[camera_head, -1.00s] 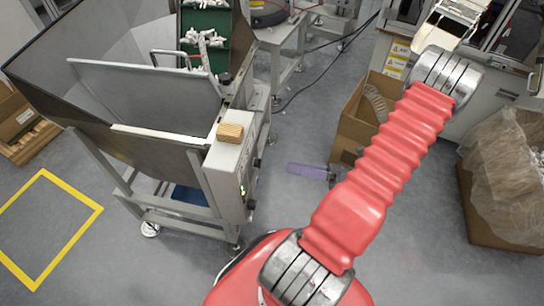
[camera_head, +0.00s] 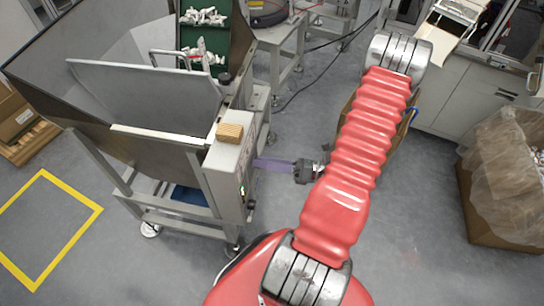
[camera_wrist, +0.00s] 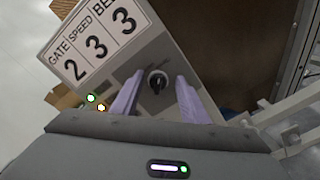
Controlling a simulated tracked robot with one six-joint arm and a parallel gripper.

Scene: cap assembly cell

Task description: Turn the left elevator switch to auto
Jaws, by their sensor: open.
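The elevator's grey control box (camera_head: 228,165) stands on the right side of the metal hopper. In the wrist view, its panel (camera_wrist: 108,37) shows the labels GATE, SPEED and a partly cut-off third, with numbers 2, 3, 3. A black rotary switch (camera_wrist: 157,82) on a round base sits below them; its position markings are not readable. My gripper (camera_head: 258,164) points its purple fingers left at the box's side face. In the wrist view, the open fingers (camera_wrist: 160,77) stand on either side of the switch, with space around it. Contact cannot be told.
A wooden block (camera_head: 229,132) lies on top of the box. The hopper (camera_head: 160,155) and a green conveyor (camera_head: 205,40) with white parts are at the left. A cardboard box is partly behind my arm. A bag-lined carton (camera_head: 505,180) stands at the right. The floor in front is free.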

